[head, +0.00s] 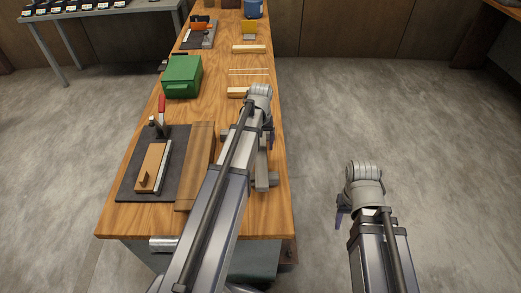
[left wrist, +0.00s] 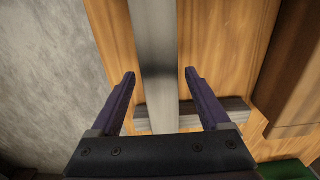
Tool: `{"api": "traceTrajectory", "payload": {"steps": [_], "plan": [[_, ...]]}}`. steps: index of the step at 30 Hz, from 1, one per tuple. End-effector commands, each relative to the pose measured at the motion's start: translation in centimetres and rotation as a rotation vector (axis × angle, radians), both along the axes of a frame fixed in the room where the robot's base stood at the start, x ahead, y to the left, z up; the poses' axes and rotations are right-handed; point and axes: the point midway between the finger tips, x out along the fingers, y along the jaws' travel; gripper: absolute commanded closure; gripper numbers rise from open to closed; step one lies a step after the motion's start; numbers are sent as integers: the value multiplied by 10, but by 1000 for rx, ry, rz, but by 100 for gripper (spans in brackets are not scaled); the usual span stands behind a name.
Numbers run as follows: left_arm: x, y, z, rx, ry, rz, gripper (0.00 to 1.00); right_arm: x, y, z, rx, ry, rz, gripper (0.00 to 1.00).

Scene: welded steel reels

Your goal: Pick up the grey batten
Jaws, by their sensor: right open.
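The grey batten (left wrist: 156,40) runs lengthwise between the two fingers of my left gripper (left wrist: 160,74) in the left wrist view. These fingers are open, one on each side of it, with gaps to both; whether they are down at its height I cannot tell. In the head view my left gripper (head: 268,138) and arm hide most of the batten (head: 262,164). A grey crosspiece (left wrist: 232,112) lies across the batten's line, and another grey block (head: 266,181) shows near its close end. My right gripper (head: 340,218) is open and empty over the floor, right of the bench.
The wooden bench (head: 140,219) holds a dark mat (head: 128,187) with a wooden piece (head: 152,166), a brown board (head: 197,160) and a green box (head: 183,76). Pale wood pieces (head: 248,49) lie farther back. The floor to the right is clear.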

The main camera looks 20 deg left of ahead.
Motion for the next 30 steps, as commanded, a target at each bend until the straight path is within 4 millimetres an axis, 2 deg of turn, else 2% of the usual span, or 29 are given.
{"api": "traceTrajectory", "payload": {"steps": [2, 20, 21, 30], "plan": [[0, 0, 0, 0, 0, 0, 30, 0, 0, 0, 0, 0, 0, 50], [0, 0, 0, 0, 0, 0, 98, 0, 0, 0, 0, 0, 0, 50], [0, 0, 0, 0, 0, 0, 100, 0, 0, 0, 0, 0, 0, 50], [0, 0, 0, 0, 0, 0, 100, 0, 0, 0, 0, 0, 0, 50]]}}
